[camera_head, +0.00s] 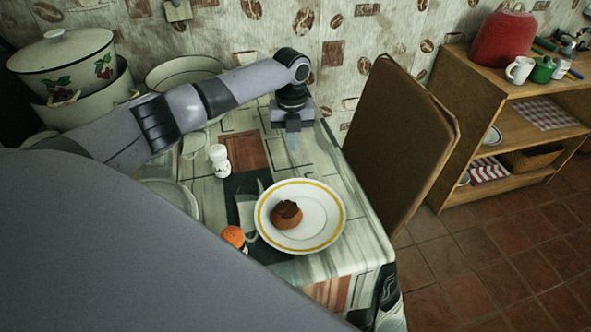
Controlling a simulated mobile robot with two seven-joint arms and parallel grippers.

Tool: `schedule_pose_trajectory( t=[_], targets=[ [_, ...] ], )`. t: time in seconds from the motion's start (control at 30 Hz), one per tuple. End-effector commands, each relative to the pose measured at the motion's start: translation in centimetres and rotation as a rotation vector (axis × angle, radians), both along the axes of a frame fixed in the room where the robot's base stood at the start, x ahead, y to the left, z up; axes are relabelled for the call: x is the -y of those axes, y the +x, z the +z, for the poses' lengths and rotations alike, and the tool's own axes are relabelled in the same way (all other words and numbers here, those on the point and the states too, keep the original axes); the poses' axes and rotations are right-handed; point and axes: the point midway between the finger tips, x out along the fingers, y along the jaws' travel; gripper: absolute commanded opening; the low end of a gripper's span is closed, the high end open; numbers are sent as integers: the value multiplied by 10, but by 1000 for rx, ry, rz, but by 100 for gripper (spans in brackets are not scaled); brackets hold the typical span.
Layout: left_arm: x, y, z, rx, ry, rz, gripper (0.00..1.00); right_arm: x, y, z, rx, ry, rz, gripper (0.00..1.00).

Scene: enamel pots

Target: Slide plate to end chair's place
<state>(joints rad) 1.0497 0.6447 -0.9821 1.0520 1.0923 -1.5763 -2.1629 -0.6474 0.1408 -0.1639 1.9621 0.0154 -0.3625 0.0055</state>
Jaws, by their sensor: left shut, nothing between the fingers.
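A white plate with a yellow rim band (328,226) lies on the patterned table near its right front corner. A brown bun-like item with a dark top (286,215) sits on the plate, left of its middle. The end chair (402,150), with a brown back, stands at the table's right edge. My left gripper (292,142) points down over the far part of the table, beyond the plate and apart from it. It is shut and empty. My right gripper is not in view; a large grey part of mine covers the lower left.
A white shaker (219,160) and an orange-topped shaker (233,237) stand left of the plate. Enamel pots (65,65) and a bowl (185,72) are at the back left. A wooden shelf (470,110) stands right. The tabletop between plate and gripper is clear.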

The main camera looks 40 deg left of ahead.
Motion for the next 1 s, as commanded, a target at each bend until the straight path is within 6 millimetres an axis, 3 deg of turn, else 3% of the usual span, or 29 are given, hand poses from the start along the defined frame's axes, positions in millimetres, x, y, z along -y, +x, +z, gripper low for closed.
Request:
schedule_pose_trajectory(
  t=[0.7, 1.0],
  targets=[
    [56, -68, 1, -1, 1, -3, 0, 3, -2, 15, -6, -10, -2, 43],
    [61, -72, -15, -2, -1, 1, 0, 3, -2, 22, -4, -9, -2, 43]
  ],
)
